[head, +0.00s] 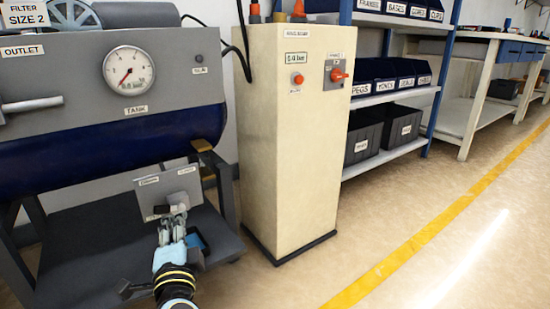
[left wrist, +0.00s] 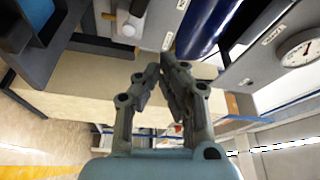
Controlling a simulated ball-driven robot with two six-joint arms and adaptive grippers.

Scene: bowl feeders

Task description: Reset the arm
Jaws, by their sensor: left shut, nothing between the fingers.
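My left gripper (head: 175,212) is in front of a small grey labelled panel (head: 185,181) below the blue tank. In the left wrist view the two fingers of my left gripper (left wrist: 160,66) are drawn together at the tips with nothing between them. A black handle (head: 161,209) shows at the panel's lower edge beside the fingertips. I cannot tell from the head view whether they touch. The panel also shows at the top of the left wrist view (left wrist: 150,28). My right gripper is not in view.
The dark blue tank (head: 110,139) has a round gauge (head: 129,70) on its grey front. A cream cabinet (head: 287,150) with an orange knob (head: 338,75) stands to the right. Shelves with bins (head: 385,85) are behind it. The floor (head: 450,240) at the right is clear.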

